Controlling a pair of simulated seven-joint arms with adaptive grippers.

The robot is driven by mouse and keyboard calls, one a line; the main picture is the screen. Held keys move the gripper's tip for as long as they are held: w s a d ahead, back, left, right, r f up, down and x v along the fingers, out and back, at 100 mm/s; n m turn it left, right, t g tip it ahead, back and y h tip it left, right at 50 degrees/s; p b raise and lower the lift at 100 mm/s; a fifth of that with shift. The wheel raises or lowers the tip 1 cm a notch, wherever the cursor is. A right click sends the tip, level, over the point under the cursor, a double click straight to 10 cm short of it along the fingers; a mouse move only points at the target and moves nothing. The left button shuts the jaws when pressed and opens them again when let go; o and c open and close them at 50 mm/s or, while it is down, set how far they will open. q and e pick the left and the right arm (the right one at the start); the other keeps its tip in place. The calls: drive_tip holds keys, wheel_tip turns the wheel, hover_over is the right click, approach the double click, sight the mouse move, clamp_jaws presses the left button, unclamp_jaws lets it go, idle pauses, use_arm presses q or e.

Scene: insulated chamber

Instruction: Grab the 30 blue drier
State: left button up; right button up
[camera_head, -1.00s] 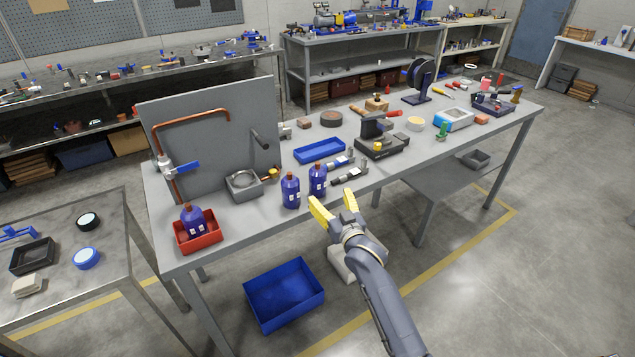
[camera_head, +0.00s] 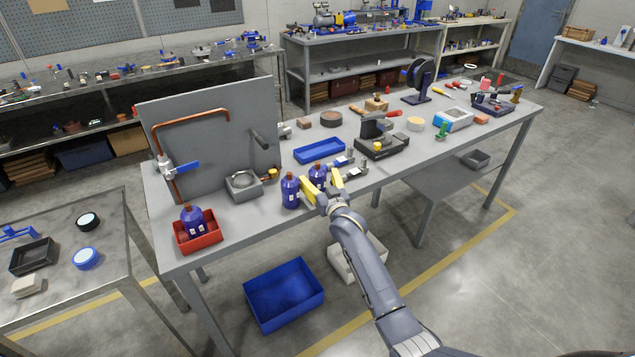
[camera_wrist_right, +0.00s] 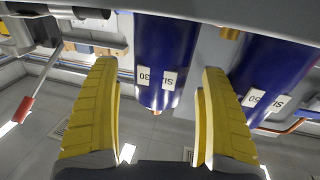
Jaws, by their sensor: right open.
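Two blue bottle-shaped driers stand upright near the front edge of the workbench. The right one (camera_head: 317,174) has a label reading 30 in the right wrist view (camera_wrist_right: 160,50). The left one (camera_head: 290,191) has a label reading 50 there (camera_wrist_right: 272,75). My right gripper (camera_head: 323,188) is open, its yellow fingers pointing at the 30 drier. In the wrist view the 30 drier shows between the two fingers (camera_wrist_right: 158,115), apart from both. The 50 drier is outside, beside one finger. My left gripper is not in view.
A third blue bottle (camera_head: 193,221) sits in a red tray (camera_head: 198,243) at the bench's left. Calipers (camera_head: 352,174) lie right of the driers, and a blue tray (camera_head: 320,150) lies behind. A blue bin (camera_head: 285,295) is on the floor.

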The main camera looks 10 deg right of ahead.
drive_tip(key=shift+w+a, duration=0.1)
drive_tip(key=shift+w, duration=0.5)
drive_tip(key=c, duration=1.4)
drive_tip(key=shift+c, duration=0.8)
drive_tip(key=shift+r, duration=0.15)
